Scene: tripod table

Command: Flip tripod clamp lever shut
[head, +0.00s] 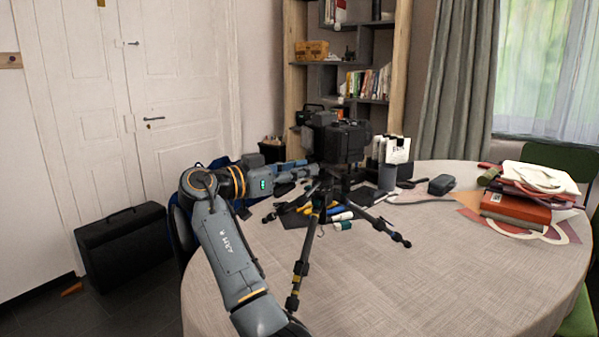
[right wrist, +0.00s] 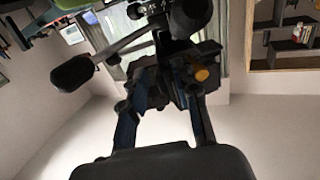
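The black tripod (head: 337,187) stands on the table with its legs spread and a black camera (head: 343,140) on top. My right gripper (head: 306,172) reaches in from the left, at the tripod head below the camera. In the right wrist view, my right gripper (right wrist: 172,88) has its fingers apart, with the tips close to the tripod head. A round orange knob (right wrist: 201,74) shows by the right fingertip, and a black handle (right wrist: 72,73) sticks out to the left. I cannot tell whether the fingers touch the tripod, or which part is the clamp lever. My left gripper is not in view.
Tools (head: 303,208) lie around the tripod legs. Behind it stand white-labelled boxes (head: 397,150) and a grey cup (head: 387,177). Books and papers (head: 515,206) are stacked at the right. The table (head: 430,275) is clear at the front right.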

